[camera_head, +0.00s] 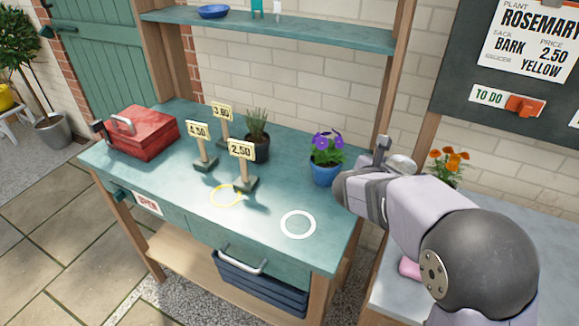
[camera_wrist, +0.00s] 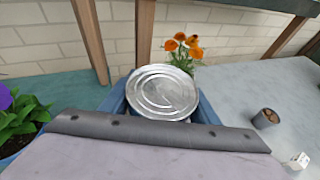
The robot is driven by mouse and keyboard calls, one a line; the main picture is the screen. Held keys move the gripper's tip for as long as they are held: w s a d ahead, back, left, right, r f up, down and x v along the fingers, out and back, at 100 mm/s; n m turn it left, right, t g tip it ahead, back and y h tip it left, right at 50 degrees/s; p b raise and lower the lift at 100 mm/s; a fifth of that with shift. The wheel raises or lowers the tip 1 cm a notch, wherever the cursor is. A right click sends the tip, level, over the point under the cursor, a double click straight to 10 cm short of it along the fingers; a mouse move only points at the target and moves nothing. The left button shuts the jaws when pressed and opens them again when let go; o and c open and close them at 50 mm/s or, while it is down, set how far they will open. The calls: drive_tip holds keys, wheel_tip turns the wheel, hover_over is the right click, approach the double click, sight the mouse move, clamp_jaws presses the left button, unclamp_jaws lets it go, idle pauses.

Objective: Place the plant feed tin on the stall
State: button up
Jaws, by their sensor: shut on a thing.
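My gripper (camera_head: 388,158) is shut on a tin with a round silver lid (camera_wrist: 161,91). In the head view only a bit of the silver lid (camera_head: 401,163) shows past my gripper, at the right end of the stall. The tin's side and label are hidden. The stall (camera_head: 185,185) has a teal top, with a white ring (camera_head: 298,224) near its front right and a yellow ring (camera_head: 226,196) left of that. The tin is apart from both rings, up and to the right of them.
A purple-flowered blue pot (camera_head: 325,172) stands close left of my gripper. Price signs (camera_head: 243,165), a potted herb (camera_head: 257,140) and a red toolbox (camera_head: 143,133) stand farther left. Orange flowers (camera_head: 449,163) are on a grey bench (camera_head: 385,290) at right. The white ring is clear.

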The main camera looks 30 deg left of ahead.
drive_tip(key=s+a+r+n+t+y, duration=0.1)
drive_tip(key=s+a, duration=0.2)
drive_tip(key=a, duration=0.3)
drive_tip(key=s+a+r+n+y, duration=0.1)
drive_tip(key=s+a+y, duration=0.1)
drive_tip(key=a, duration=0.4)
wheel_tip(320, 180, up, 2)
drive_tip(key=r+n+y+p, duration=0.1)
drive_tip(key=n+y+p, duration=0.1)
hover_over(290, 217)
drive_tip(key=w+d, duration=0.2)
drive_tip(key=w, duration=0.3)
drive_tip(key=shift+s+a+f, duration=0.1)
drive_tip(key=shift+s+f, duration=0.05)
drive_tip(key=shift+f, duration=2.5)
drive_tip(key=shift+s+f, duration=0.1)
drive_tip(key=shift+f, duration=2.55)
drive_tip(key=shift+f, duration=0.1)
drive_tip(key=shift+f, duration=0.15)
drive_tip(key=o, duration=1.3)
drive_tip(key=shift+o, duration=0.2)
